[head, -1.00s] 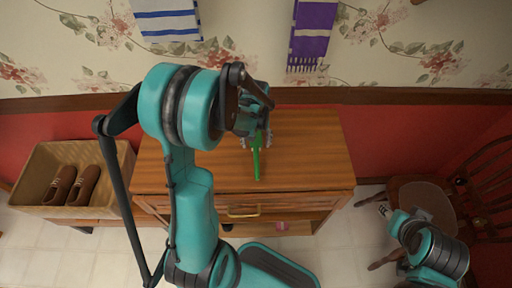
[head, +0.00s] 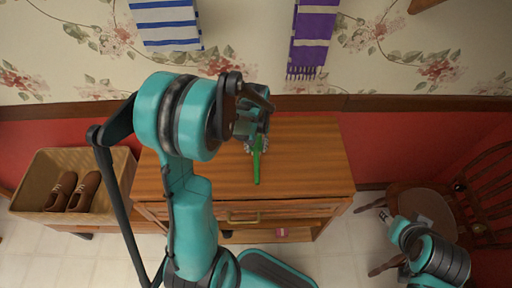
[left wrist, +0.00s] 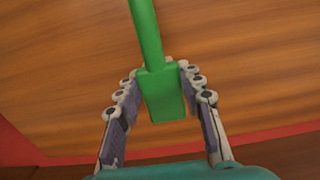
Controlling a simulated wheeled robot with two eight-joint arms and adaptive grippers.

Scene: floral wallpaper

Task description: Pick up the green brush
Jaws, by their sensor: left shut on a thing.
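The green brush (head: 257,168) is over the wooden cabinet top (head: 310,160), with its thin handle pointing toward the cabinet's front. My left gripper (head: 257,145) is shut on its thicker end. In the left wrist view the brush's block-like green end (left wrist: 163,95) sits between the two fingers of the left gripper (left wrist: 158,82). The handle runs away past the fingertips over the wood. I cannot tell whether the brush still touches the top. My right arm is at the lower right, apart from the brush; its jaw state is unclear.
A basket (head: 115,160) with brown slippers (head: 70,191) stands left of the cabinet. A wooden chair (head: 440,205) stands at the right, near my right arm. Striped towels (head: 166,22) hang on the wall behind. The cabinet top right of the brush is clear.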

